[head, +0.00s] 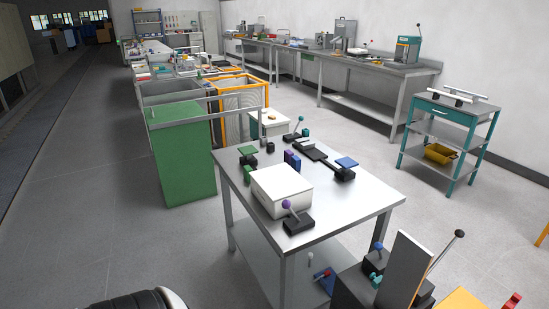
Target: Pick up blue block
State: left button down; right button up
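A metal table (345,215) stands ahead of me. A flat blue piece (346,162) sits on top of a black fixture at its right side. A small violet-blue block (292,160) stands near the table's middle, just behind a white box (281,189). I cannot tell for certain which of these is the blue block. Neither gripper shows in the head view.
A black base with a purple-knobbed lever (298,220) sits at the table's front. Small green pieces (248,155) lie at its left. A green cabinet (184,160) stands left; a teal trolley (450,130) stands right. A machine with an upright grey plate (404,270) fills the lower right.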

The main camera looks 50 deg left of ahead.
aim_at(295, 160)
jog(key=u, duration=1.65)
